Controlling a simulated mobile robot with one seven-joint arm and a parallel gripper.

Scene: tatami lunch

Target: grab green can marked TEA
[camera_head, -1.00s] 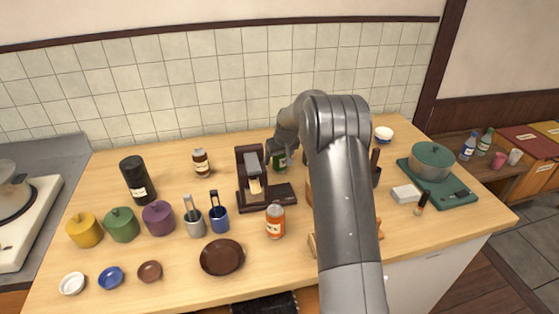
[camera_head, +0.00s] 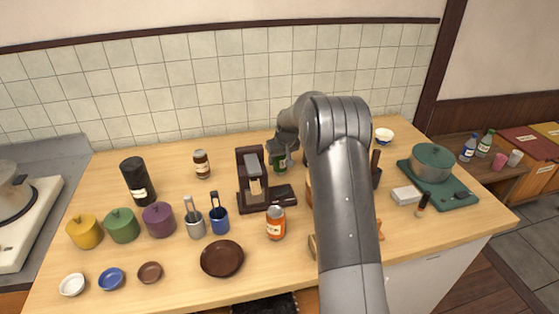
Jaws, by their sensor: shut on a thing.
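The green can (camera_head: 277,161) is at the back of the wooden counter, just right of a dark wooden stand. It is small in view and partly covered by my gripper, so I cannot read its label. My gripper (camera_head: 282,148) is shut on the green can, with its fingers mostly hidden by the hand. My arm reaches in from the front and covers part of the counter to the right of the can.
The dark wooden stand (camera_head: 243,188) is close left of the can. A brown jar (camera_head: 202,165) stands further left, and an orange jar (camera_head: 275,223) stands in front. A green pot (camera_head: 432,161) is on a teal board at right. The tiled wall is close behind.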

